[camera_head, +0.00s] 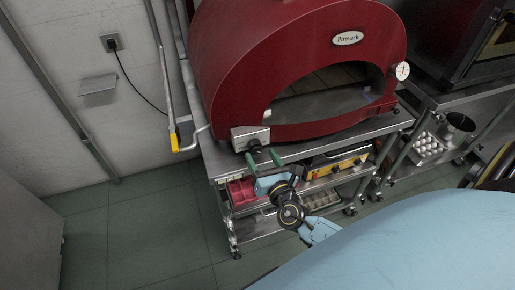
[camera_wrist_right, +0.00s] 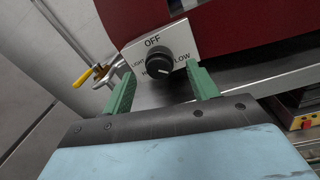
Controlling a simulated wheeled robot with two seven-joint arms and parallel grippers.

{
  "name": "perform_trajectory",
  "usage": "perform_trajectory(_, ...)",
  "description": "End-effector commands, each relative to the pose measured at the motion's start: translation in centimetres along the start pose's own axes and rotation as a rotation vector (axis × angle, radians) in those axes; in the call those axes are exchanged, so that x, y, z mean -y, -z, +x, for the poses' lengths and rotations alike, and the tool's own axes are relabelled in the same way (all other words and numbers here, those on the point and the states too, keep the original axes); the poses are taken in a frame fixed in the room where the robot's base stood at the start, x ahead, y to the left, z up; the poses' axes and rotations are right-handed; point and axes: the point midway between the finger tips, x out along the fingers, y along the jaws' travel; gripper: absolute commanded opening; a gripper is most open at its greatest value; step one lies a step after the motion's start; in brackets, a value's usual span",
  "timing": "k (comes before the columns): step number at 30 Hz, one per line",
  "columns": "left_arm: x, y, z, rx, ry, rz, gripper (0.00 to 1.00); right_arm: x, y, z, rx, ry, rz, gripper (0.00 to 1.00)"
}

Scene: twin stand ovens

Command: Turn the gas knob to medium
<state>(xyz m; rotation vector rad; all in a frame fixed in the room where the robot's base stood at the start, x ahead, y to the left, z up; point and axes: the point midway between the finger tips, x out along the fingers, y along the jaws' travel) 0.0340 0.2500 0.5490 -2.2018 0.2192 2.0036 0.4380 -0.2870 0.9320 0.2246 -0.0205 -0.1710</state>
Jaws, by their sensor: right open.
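The gas knob (camera_wrist_right: 160,60) is a round black dial on a silver control box (camera_head: 250,138) at the front left of the red oven. In the right wrist view its plate reads OFF above, LIGHT at left and LOW at right; the lower-left label is partly hidden. A pale mark shows on the knob's lower face, but its exact setting is hard to tell. My right gripper (camera_head: 263,160) is open, its green fingertips just in front of the box. In the wrist view, the fingers (camera_wrist_right: 163,88) stand either side of and below the knob, apart from it. My left gripper is not in view.
The red pizza oven (camera_head: 290,60) stands on a steel cart (camera_head: 225,165) with shelves below. A yellow-handled gas valve (camera_head: 174,142) and pipe are left of the box. A second steel stand (camera_head: 440,98) is at right. Green floor (camera_head: 140,230) is clear at left.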

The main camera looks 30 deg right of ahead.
Motion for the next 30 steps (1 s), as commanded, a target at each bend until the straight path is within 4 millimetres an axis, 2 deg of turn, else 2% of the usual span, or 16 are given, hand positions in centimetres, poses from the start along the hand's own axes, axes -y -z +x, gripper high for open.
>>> perform_trajectory(1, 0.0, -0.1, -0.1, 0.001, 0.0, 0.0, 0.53, -0.1, -0.1, 1.0, 0.001, 0.0, 0.001, 0.59)
perform_trajectory(6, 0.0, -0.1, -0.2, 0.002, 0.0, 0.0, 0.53, -0.1, 0.0, 2.8, 0.0, 0.0, 0.0, 0.59)
perform_trajectory(18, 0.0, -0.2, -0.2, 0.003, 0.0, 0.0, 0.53, 0.0, 0.1, 3.5, -0.001, -0.001, 0.001, 0.59)
perform_trajectory(28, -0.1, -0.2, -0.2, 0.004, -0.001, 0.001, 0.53, 0.0, 0.1, 3.5, -0.001, -0.001, 0.001, 0.16)
perform_trajectory(30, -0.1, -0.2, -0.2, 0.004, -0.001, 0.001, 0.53, 0.0, 0.1, 3.5, -0.001, -0.001, 0.001, 0.15)
